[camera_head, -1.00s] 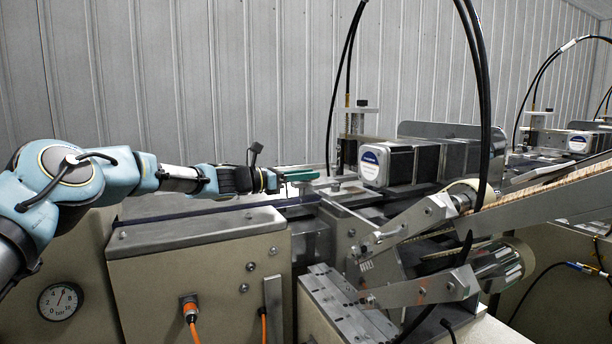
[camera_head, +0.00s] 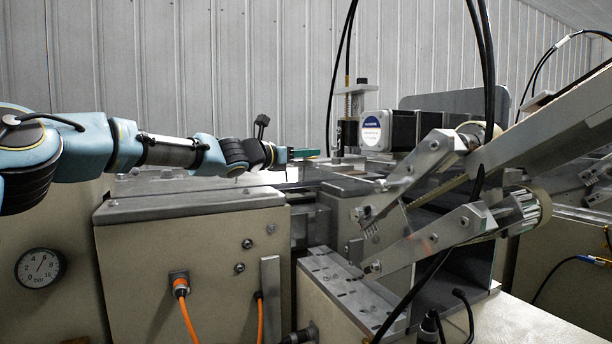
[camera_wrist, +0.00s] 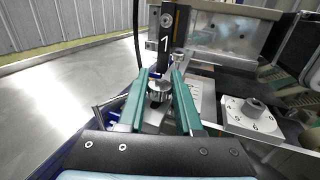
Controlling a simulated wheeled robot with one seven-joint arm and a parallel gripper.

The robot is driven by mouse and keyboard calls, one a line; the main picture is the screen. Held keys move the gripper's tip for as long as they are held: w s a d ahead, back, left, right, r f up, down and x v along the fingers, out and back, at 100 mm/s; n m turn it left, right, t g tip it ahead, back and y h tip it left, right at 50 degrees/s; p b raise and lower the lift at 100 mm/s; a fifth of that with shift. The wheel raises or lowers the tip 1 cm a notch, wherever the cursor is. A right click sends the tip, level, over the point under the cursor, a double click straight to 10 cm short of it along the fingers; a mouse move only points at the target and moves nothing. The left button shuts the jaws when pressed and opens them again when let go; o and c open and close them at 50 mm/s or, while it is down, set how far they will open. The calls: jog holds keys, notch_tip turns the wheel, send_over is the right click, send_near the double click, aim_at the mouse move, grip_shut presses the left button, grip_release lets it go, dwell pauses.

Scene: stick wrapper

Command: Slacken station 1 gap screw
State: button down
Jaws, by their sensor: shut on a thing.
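In the wrist view, a knurled silver knob (camera_wrist: 159,88), which looks like the gap screw, sits below a dark post marked "1" (camera_wrist: 166,42). My gripper (camera_wrist: 161,76) has its two green fingers on either side of this knob and is shut on it. In the head view, my gripper (camera_head: 308,153) reaches from the left to the foot of an upright post with a threaded spindle (camera_head: 353,105). The knob itself cannot be made out in the head view.
A numbered dial plate (camera_wrist: 240,118) with a grey knob lies right of the fingers. A motor block (camera_head: 390,130) stands right of the post. Black cables (camera_head: 340,70) rise close behind my gripper. A bare metal tabletop (camera_wrist: 70,85) lies to the left.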

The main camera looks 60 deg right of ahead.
jog(key=shift+f+n+t+h+b, duration=0.2)
jog(key=shift+n+t+b, duration=0.5)
jog(key=shift+b, duration=1.55)
jog(key=shift+f+n+t+h+b, duration=0.3)
jog(key=shift+t+b, duration=0.7)
jog(key=shift+b, duration=1.2)
jog(key=n+t+b, duration=0.2)
jog(key=b, duration=0.3)
jog(key=shift+r+t, duration=0.15)
jog(key=shift+t, duration=0.25)
jog(key=n+t+b, duration=0.1)
jog(key=t+b, duration=0.1)
jog(key=b, duration=0.1)
jog(key=shift+r+n+t+y, duration=0.1)
jog(key=shift+n+t+y, duration=0.2)
jog(key=shift+t, duration=0.1)
jog(key=shift+n+t+y+b, duration=0.3)
jog(key=shift+n+t+b, duration=0.4)
jog(key=shift+t, duration=0.3)
jog(key=shift+w+r, duration=0.1)
jog(key=c, duration=0.6)
grip_release()
jog(key=shift+r, duration=0.1)
jog(key=shift+a, duration=0.1)
